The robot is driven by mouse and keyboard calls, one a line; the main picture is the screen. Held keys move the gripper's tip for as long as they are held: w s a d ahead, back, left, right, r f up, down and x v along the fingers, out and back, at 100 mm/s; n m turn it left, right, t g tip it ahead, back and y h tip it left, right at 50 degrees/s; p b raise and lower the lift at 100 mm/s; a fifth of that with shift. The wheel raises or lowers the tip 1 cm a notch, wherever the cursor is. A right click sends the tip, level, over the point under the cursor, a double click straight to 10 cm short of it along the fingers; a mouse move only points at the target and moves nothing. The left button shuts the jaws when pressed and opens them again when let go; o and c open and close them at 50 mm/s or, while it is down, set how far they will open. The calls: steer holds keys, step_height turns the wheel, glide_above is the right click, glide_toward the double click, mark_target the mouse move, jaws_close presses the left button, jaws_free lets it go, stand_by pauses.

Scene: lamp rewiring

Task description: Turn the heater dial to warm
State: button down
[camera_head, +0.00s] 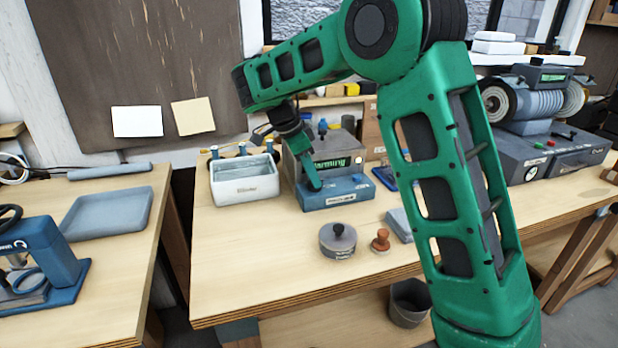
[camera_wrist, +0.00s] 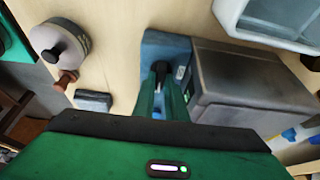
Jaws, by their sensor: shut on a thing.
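The heater (camera_head: 336,193) is a blue base with a grey metal box on it, standing on the wooden bench right of a white bin. A green lit display on the box ends in "rming"; my arm hides part of it. My gripper (camera_head: 315,187) reaches down to the front left of the blue base. In the wrist view the heater's blue base (camera_wrist: 165,48) lies under my gripper (camera_wrist: 161,72). The fingers are shut on a small dark dial (camera_wrist: 160,67) on the base. The fingers hide most of the dial, so its setting cannot be read.
A white bin (camera_head: 243,188) stands close to the heater's left. A round grey tin (camera_head: 338,241) with a black knob and a brown stamp (camera_head: 381,240) stand in front. A grey block (camera_head: 400,224) lies to the right. The bench's front left is clear.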

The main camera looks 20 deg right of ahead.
steer(key=shift+w+a+r, duration=0.15)
steer(key=shift+w+a, duration=0.05)
steer(key=shift+a, duration=0.05)
steer(key=c, duration=1.8)
jaws_free()
steer(key=shift+d, duration=0.1)
steer(key=v, duration=1)
steer(key=shift+r, duration=0.25)
